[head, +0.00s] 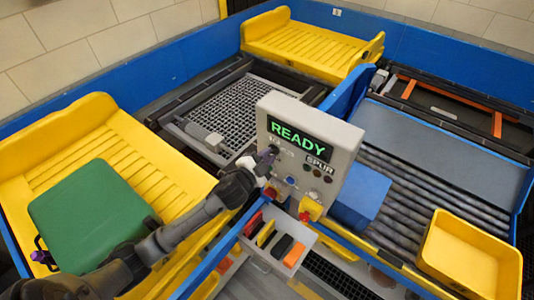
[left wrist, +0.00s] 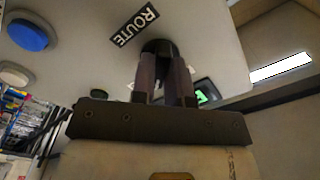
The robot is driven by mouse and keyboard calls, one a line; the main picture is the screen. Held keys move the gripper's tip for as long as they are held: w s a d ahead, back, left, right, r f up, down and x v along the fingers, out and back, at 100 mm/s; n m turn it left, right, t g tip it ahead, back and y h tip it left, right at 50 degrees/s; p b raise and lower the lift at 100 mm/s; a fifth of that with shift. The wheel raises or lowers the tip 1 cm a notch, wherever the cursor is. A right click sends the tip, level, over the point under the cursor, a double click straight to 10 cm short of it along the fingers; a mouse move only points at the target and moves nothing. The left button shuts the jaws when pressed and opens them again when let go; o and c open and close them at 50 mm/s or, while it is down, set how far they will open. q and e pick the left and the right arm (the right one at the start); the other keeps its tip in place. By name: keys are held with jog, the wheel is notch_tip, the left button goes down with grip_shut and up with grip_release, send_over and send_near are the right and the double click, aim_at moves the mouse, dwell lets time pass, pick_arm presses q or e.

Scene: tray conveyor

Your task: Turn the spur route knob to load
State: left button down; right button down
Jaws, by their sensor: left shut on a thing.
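The light grey control box (head: 335,180) stands in the middle of the head view. Its screen (head: 297,136) reads READY in green, with a SPUR label (head: 318,157) below it. My left gripper (head: 268,157) is at the left side of the box's face. In the left wrist view its fingers (left wrist: 164,75) are shut around the dark round route knob (left wrist: 158,47), just beside the ROUTE label (left wrist: 133,24). The fingers hide most of the knob, and I cannot tell which position it points to. My right gripper is not in view.
A blue button (left wrist: 27,34) is on the same face. Below the box is a holder with coloured pieces (head: 283,246). A yellow tray (head: 470,253) sits on the rollers (head: 400,210) at right, beside a blue box (head: 360,195).

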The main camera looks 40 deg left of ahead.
pick_arm(q)
jog(key=shift+r+m+p, duration=0.1)
jog(key=shift+m+p, duration=0.2)
jog(key=shift+m, duration=0.8)
jog(key=c, duration=1.1)
grip_release()
jog(key=shift+s+d+b, duration=0.2)
jog(key=shift+s+b, duration=0.55)
jog(key=shift+s, duration=2.7)
jog(key=shift+s+d+b, duration=0.2)
jog(key=shift+s+b, duration=0.55)
jog(key=shift+s, duration=2.65)
